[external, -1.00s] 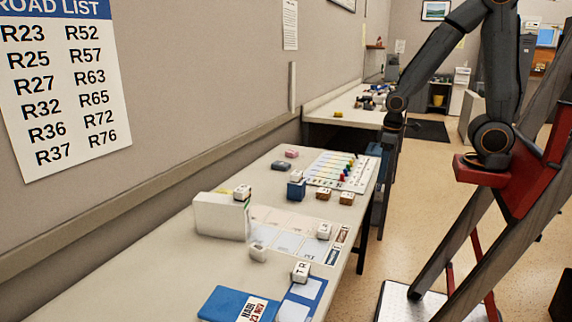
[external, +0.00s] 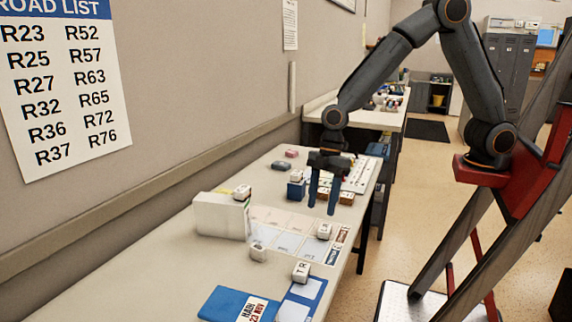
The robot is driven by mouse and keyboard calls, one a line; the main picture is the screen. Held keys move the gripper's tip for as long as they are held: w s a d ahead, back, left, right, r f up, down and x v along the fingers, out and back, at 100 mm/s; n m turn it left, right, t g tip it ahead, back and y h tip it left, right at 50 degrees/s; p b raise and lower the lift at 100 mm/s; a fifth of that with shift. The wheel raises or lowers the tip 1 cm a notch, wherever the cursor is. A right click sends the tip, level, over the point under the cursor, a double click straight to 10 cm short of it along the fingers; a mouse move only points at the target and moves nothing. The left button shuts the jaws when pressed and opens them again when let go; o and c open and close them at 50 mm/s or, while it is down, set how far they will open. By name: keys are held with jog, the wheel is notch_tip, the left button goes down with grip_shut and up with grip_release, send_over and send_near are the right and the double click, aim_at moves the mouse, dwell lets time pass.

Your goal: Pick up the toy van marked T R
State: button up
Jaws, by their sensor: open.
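The toy van marked T R (external: 301,271) is a small white block-like van near the front right of the table. It sits at the top end of a blue card with pale panels (external: 303,296). My gripper (external: 322,209) is open, its two blue fingers pointing down over the table. It is farther back than the van and apart from it. Nothing shows between the fingers.
Other small white vans stand on the table: one (external: 258,251) left of the T R van, one (external: 324,231) behind it, one (external: 243,191) by a white box (external: 219,215). A blue folder (external: 238,305) lies in front. The wall borders the left side.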

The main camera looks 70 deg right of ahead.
aim_at(302, 267)
jog(key=s+a+f+n+y, duration=0.15)
jog(key=a+n, duration=0.45)
jog(key=a, duration=1)
jog(key=shift+g, duration=0.4)
jog(key=shift+w+p+x, duration=0.1)
jog(key=shift+p+x, duration=0.7)
jog(key=shift+x, duration=1.2)
jog(key=shift+w+p+x, duration=0.15)
jog(key=shift+p+x, duration=0.6)
jog(key=shift+x, duration=1.2)
jog(key=shift+d+f, duration=0.1)
jog(key=c, duration=1.1)
jog(key=shift+c, duration=0.2)
